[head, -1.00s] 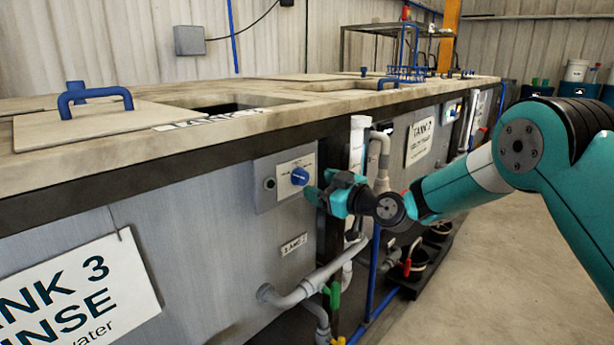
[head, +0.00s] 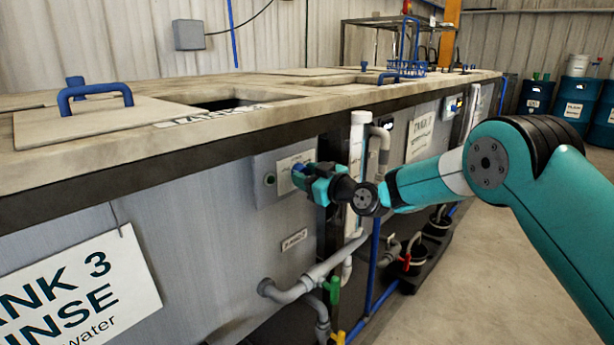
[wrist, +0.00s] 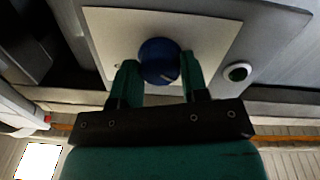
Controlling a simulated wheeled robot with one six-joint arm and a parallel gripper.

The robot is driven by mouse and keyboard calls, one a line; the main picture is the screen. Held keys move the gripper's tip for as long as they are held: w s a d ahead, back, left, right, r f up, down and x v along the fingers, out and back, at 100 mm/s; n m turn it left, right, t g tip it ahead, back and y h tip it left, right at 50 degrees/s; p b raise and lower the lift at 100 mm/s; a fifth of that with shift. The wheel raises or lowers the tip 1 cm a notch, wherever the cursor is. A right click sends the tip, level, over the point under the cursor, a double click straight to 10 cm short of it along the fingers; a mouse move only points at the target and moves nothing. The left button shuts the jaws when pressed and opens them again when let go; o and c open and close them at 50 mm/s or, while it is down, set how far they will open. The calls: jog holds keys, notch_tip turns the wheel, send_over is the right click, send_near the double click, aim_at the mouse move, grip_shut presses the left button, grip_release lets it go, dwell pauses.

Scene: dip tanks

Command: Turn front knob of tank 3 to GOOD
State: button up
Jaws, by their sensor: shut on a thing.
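The blue front knob (wrist: 159,62) sits on a pale label plate (wrist: 215,38) on the front of tank 3. In the wrist view my gripper (wrist: 158,75) has one finger on each side of the knob and is shut on it. In the head view my gripper (head: 303,177) is at the control panel (head: 266,185) and covers most of the knob. The label's markings, GOOD included, cannot be read. The TANK 3 RINSE sign (head: 85,290) hangs on the tank front at the lower left.
White vertical pipe (head: 357,160) and grey pipes (head: 290,290) stand close to my gripper. The tank's top edge (head: 200,150) overhangs the panel. Open floor (head: 450,290) lies at the right.

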jog(key=shift+m, duration=0.4)
jog(key=m, duration=0.5)
jog(key=shift+r+m, duration=0.1)
jog(key=shift+m, duration=0.2)
jog(key=m, duration=0.3)
jog(key=shift+m+p, duration=0.3)
jog(key=shift+p, duration=0.1)
jog(key=m+p, duration=0.1)
jog(key=m, duration=0.2)
jog(key=shift+g, duration=0.3)
jog(key=m+p, duration=0.2)
jog(key=m, duration=0.3)
jog(key=shift+w+r+m, duration=0.1)
jog(key=shift+m, duration=0.3)
jog(key=m+p, duration=0.2)
jog(key=m, duration=0.2)
jog(key=shift+d, duration=0.1)
jog(key=shift+m, duration=0.4)
jog(key=o, duration=0.9)
